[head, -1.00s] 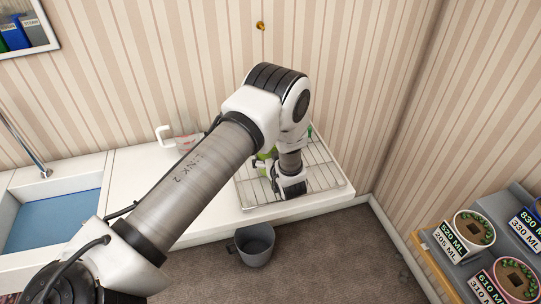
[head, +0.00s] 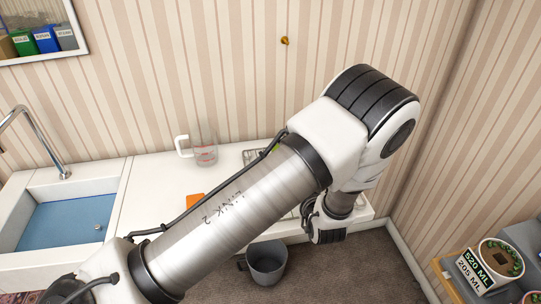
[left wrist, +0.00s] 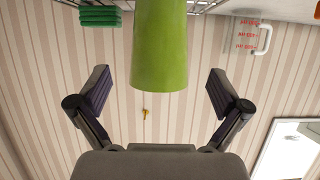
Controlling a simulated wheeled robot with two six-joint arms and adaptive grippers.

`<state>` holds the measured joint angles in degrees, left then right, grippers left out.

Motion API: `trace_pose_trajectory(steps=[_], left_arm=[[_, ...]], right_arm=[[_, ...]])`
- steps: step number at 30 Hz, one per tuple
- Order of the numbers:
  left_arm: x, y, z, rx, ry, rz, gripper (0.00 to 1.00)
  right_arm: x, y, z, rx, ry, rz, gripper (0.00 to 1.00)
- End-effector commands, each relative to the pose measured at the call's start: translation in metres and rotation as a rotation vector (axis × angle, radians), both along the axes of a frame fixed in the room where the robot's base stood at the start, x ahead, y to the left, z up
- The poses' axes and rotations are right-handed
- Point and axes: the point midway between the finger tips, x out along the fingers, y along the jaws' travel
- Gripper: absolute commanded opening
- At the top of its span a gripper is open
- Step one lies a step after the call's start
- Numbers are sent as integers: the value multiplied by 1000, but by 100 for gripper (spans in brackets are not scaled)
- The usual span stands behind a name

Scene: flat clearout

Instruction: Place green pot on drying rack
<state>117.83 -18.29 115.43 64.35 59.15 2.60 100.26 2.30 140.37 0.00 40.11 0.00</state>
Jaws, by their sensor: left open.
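The green pot (left wrist: 160,45) shows large at the top of the left wrist view, which looks upside down. Its base end is cut off by the frame, and it appears to stand on the wire drying rack (left wrist: 197,6). My left gripper (left wrist: 160,75) is open, with its fingers apart on either side of the picture below the pot, not touching it. In the head view my left gripper (head: 328,228) is by the counter's front edge. My arm hides most of the rack (head: 252,156) and the pot there; only a sliver of green shows. My right gripper is not seen.
A clear measuring jug (head: 205,152) stands on the counter behind my arm. A grey mug-like bin (head: 266,263) is on the floor below. A sink (head: 62,222) is at left, a plant shelf (head: 447,280) at right. A green stacked item (left wrist: 100,17) sits beside the pot.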

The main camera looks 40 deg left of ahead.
Motion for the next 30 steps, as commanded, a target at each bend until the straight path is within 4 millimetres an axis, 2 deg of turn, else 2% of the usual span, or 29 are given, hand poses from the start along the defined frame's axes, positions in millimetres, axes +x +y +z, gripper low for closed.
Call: trace_pose_trajectory(steps=[2, 5, 6, 8, 9, 12, 15, 18, 24, 26, 28, 29, 30], left_arm=[[-11, 3, -19, -13, 70, -36, 100], [-53, 4, -75, -76, 300, -172, 100], [-81, 2, -101, -120, 419, -244, 100], [-130, -6, -136, -199, 598, -355, 100], [-164, -13, -153, -258, 707, -426, 100], [-243, -34, -177, -404, 930, -583, 100], [-293, -49, -180, -504, 1052, -686, 100], [-307, -55, -180, -536, 1088, -723, 100], [-306, -55, -181, -533, 1085, -724, 100], [-306, -55, -191, -533, 1085, -724, 100], [-306, -55, -210, -533, 1085, -724, 100], [-306, -55, -217, -532, 1084, -722, 93], [-305, -55, -223, -532, 1084, -722, 79]], right_arm=[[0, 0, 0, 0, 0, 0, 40], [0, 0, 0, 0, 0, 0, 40], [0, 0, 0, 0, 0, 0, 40], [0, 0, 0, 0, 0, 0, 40], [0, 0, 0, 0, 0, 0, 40], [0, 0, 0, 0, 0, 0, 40], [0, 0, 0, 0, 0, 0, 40], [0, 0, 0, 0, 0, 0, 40], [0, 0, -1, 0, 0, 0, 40], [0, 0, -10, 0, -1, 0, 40], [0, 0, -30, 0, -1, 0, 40], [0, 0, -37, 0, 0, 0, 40], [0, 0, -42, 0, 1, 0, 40]])
